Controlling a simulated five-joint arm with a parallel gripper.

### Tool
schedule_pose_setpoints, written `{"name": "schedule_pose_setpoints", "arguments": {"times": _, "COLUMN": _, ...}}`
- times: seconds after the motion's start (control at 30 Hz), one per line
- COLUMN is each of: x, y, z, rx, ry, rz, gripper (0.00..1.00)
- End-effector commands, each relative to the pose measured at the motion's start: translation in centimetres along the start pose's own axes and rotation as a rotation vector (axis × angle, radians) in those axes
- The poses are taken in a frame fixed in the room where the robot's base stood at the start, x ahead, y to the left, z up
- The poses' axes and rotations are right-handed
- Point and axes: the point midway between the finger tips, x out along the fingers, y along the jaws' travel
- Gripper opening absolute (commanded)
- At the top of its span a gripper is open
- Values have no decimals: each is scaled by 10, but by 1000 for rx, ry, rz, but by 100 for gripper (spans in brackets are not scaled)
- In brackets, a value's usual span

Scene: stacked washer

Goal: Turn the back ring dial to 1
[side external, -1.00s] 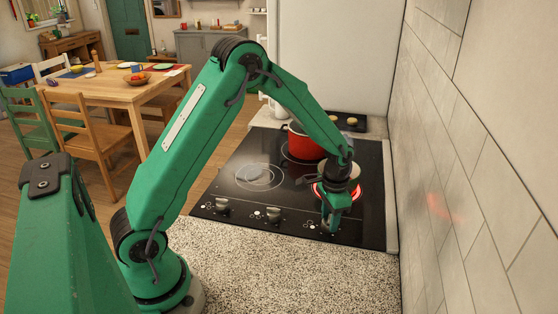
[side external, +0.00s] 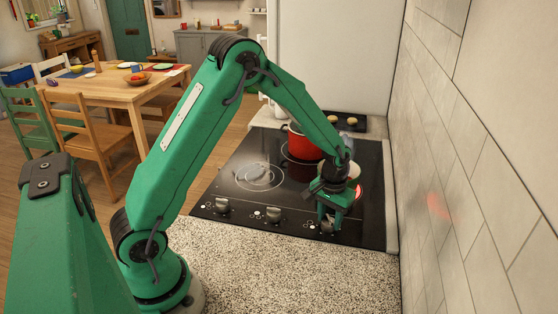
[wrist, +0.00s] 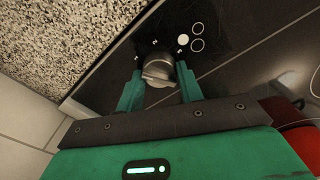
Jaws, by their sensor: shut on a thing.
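My gripper (side external: 328,222) is over the rightmost of three silver dials (side external: 326,227) along the front edge of the black hob (side external: 230,232). In the wrist view, the fingers of my gripper (wrist: 159,84) stand on either side of this silver dial (wrist: 158,68) and are shut on it. Small white marks surround the dial. One filled white circle and two hollow ones are printed beside it. The marks are too small to read surely, and the dial's exact setting is unclear. The other dials are the left one (side external: 222,205) and the middle one (side external: 273,214).
A red pot (side external: 302,143) stands toward the back of the hob. A ring glows red (side external: 360,191) behind my gripper, partly covered by a pale-topped pan (side external: 352,170). A tiled wall (side external: 470,170) rises at right. A speckled counter (side external: 290,270) is clear in front.

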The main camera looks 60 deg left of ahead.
Motion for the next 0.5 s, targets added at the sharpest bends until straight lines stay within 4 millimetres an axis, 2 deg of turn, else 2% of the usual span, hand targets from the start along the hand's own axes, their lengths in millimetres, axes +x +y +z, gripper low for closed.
{"name": "schedule_pose_setpoints", "arguments": {"times": 0.23, "x": 0, "y": -4, "z": -1, "rx": -8, "ry": -1, "rz": 0, "gripper": 14}}
{"name": "schedule_pose_setpoints", "arguments": {"times": 0.27, "x": 0, "y": -4, "z": -1, "rx": -8, "ry": -1, "rz": 0, "gripper": 42}}
{"name": "schedule_pose_setpoints", "arguments": {"times": 0.33, "x": 0, "y": -4, "z": -1, "rx": -7, "ry": -1, "rz": -1, "gripper": 56}}
{"name": "schedule_pose_setpoints", "arguments": {"times": 0.5, "x": 0, "y": -3, "z": 0, "rx": -4, "ry": -2, "rz": -1, "gripper": 58}}
